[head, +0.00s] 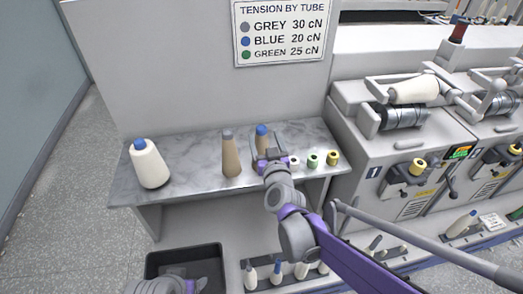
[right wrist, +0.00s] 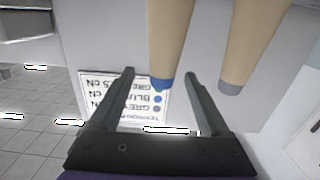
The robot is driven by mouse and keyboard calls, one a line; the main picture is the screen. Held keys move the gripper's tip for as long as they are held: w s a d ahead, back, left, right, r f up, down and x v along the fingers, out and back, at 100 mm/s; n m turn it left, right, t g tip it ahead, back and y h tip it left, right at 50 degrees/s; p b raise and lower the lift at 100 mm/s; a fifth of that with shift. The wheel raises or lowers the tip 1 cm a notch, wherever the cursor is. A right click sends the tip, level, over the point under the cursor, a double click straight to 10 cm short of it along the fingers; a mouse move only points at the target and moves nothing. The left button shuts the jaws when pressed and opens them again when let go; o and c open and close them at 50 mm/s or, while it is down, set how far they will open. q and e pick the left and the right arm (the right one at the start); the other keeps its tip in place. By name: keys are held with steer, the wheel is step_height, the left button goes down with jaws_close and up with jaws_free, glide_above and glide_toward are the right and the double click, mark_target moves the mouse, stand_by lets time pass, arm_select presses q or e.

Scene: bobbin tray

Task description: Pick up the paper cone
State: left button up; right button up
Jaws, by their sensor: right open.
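Two tan paper cones stand upright on the grey marble shelf (head: 200,146). One has a grey tip (head: 232,158); the other has a blue tip (head: 262,142) and is partly hidden behind my right gripper (head: 268,153). In the upside-down right wrist view, the blue-tipped cone (right wrist: 168,40) shows between the open fingers of the right gripper (right wrist: 161,76), which hold nothing. The grey-tipped cone (right wrist: 252,45) is outside the fingers, to the right. I cannot tell whether a finger touches the blue-tipped cone. Part of my left arm shows at the bottom; its jaws are unclear.
A white yarn cone with a blue tip (head: 149,164) stands at the shelf's left. Small spools (head: 313,160) sit right of my gripper. A winding machine (head: 400,150) stands at the right. A black bin (head: 152,266) is below. A tension sign (head: 283,32) hangs behind.

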mark_target(260, 126)
steer(key=x, duration=0.6)
steer(key=shift+w+a+p, duration=0.2)
steer(key=shift+w+p, duration=0.05)
steer(key=shift+p, duration=0.1)
steer(key=shift+c, duration=0.2)
jaws_close()
